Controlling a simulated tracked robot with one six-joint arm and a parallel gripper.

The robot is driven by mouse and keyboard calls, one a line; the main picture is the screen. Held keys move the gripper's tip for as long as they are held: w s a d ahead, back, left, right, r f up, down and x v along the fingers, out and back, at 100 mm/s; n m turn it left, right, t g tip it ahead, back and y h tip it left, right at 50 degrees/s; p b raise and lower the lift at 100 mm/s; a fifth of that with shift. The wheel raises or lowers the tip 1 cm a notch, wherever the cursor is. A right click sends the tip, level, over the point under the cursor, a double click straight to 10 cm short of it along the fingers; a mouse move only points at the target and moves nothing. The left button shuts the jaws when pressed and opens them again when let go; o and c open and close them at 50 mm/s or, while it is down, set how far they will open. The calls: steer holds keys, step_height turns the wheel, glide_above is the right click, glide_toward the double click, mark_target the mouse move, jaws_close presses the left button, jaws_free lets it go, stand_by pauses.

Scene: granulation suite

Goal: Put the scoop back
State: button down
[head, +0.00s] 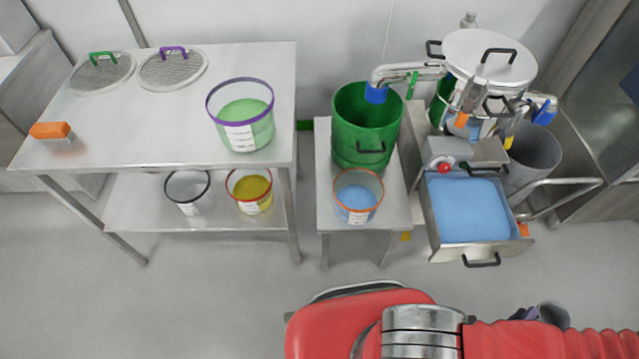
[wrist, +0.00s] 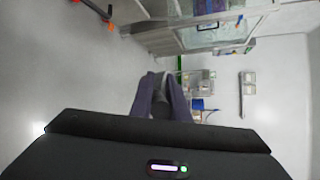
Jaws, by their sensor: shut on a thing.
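My gripper (head: 531,315) is low at the right of the head view, in front of the machine and over the floor. Its two purple-grey fingers also show in the wrist view (wrist: 162,82). They are shut on a grey thing, which I take to be the scoop (head: 554,314). Only a small grey, rounded part of it shows beyond the fingers, and the rest is hidden. In the wrist view, a grey part (wrist: 159,108) shows between the fingers. A clear tub with an orange rim and blue powder (head: 357,197) stands on the small steel table (head: 399,213).
A green bucket (head: 365,125) stands behind that tub. A steel drawer of blue powder (head: 468,210) is below the lidded machine (head: 488,62). The floor in front is clear.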

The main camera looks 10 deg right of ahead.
steer(key=w+a+r+n+t+y, duration=0.2)
steer(key=w+a+n+t+y, duration=0.1)
steer(key=w, duration=0.8)
steer(key=w+a+r+n+t+y, duration=0.3)
steer(key=w+n, duration=0.1)
steer(key=w, duration=0.7)
steer(key=w+a+r+n+t+y, duration=0.2)
steer(key=w+a+n+y, duration=0.1)
steer(key=w, duration=0.8)
steer(key=w+a+r+n+y, duration=0.2)
steer(key=w+a, duration=0.3)
steer(key=a, duration=0.5)
steer(key=w+a+r+n+y, duration=0.3)
steer(key=w+a+n+y, duration=0.1)
steer(key=a, duration=0.5)
steer(key=w+a+r+n+g+y, duration=0.1)
steer(key=w+a+r+n+y, duration=0.2)
steer(key=a, duration=0.7)
steer(key=w+y, duration=0.2)
steer(key=w, duration=0.1)
steer(key=shift+w+a+r, duration=0.2)
steer(key=shift+w+a, duration=0.05)
steer(key=shift+a, duration=0.05)
